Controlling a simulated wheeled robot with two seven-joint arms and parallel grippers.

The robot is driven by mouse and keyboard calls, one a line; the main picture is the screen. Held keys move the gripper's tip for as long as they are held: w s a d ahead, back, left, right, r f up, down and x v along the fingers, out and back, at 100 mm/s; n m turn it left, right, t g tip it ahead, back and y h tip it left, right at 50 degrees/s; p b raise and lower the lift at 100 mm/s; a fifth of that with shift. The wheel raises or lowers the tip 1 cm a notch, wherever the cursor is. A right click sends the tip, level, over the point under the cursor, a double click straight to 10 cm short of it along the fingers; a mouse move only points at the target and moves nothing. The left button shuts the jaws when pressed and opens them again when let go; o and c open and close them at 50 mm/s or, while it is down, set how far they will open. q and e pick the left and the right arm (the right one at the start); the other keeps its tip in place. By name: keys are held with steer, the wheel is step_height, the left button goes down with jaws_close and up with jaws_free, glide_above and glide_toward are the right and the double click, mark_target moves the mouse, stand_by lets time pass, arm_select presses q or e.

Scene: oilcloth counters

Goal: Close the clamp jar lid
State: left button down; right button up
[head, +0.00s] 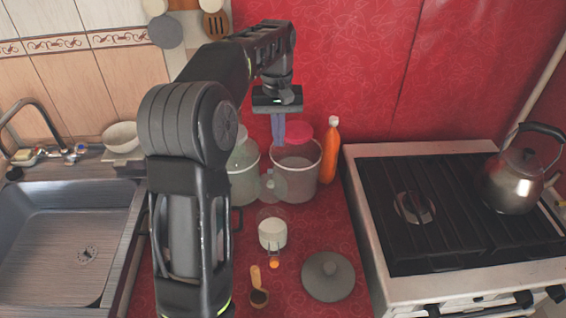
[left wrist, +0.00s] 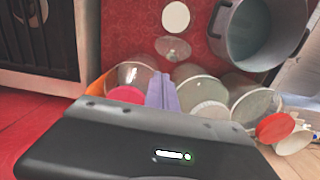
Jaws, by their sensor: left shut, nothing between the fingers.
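The clamp jar (head: 272,235) stands on the red counter, a small clear jar with white contents. Its clear round lid (head: 268,213) appears tilted back, open, on the wall side. In the left wrist view the white jar mouth (left wrist: 175,17) is at the top, with the clear lid (left wrist: 173,48) below it. My left gripper (head: 278,140) is shut and empty, pointing down behind the jar, above the large containers near the wall. Its purple-looking fingers (left wrist: 161,92) show in the left wrist view, apart from the lid. My right gripper is not in view.
Large clear containers (head: 297,182), a pink lid (head: 299,132) and an orange bottle (head: 330,150) crowd the wall side. A pot (left wrist: 236,58) stands beside the jar. The stove (head: 440,165) is right, the sink (head: 70,240) left.

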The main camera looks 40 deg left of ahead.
mark_target(271, 185)
arm_select(q)
steer(key=shift+a+f, duration=0.1)
steer(key=shift+a, duration=0.1)
steer(key=f+b, duration=0.1)
steer(key=f, duration=0.3)
steer(key=f+b, duration=0.2)
steer(key=f, duration=0.3)
steer(key=shift+s+d, duration=0.1)
steer(key=shift+d, duration=0.1)
steer(key=shift+f, duration=0.45)
steer(key=shift+b, duration=0.3)
